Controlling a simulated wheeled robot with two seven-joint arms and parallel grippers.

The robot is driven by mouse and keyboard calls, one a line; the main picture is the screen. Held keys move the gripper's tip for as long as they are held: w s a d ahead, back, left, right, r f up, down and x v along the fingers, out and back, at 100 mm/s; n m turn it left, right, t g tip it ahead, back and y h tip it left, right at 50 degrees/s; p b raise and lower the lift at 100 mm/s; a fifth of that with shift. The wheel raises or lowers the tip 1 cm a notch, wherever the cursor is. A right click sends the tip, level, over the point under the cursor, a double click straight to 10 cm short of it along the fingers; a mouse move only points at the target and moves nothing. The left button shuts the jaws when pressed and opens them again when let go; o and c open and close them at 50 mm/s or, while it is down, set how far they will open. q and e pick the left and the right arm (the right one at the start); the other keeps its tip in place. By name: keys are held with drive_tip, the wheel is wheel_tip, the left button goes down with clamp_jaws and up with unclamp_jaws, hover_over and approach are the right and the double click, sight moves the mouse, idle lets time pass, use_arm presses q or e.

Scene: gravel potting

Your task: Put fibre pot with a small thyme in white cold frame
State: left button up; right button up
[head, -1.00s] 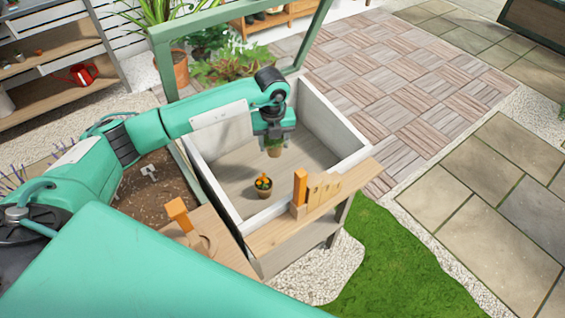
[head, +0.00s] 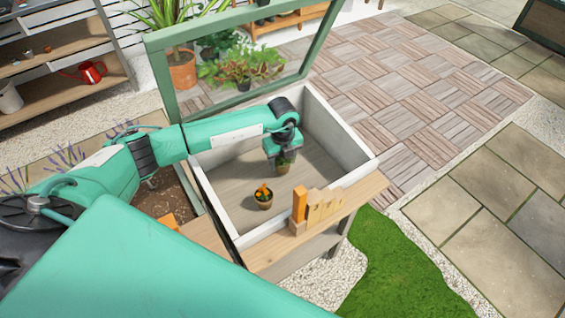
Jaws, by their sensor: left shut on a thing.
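The white cold frame (head: 338,124) is an open box with pale walls, a wooden floor and a green-framed lid standing raised at its back. My left gripper (head: 283,160) reaches into it from above and is shut on the fibre pot with a small thyme (head: 282,168). The pot hangs upright, inside the walls, low over or at the floor; I cannot tell whether it touches. The gripper hides most of the thyme. My right gripper is not in view.
A small pot with an orange-flowered plant (head: 264,199) stands on the frame's floor, left of and nearer than the held pot. The frame's right floor is clear.

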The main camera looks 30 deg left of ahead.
use_arm(q)
drive_tip(key=shift+f, duration=0.8)
drive_tip(key=shift+f, duration=0.15)
drive_tip(key=o, duration=1)
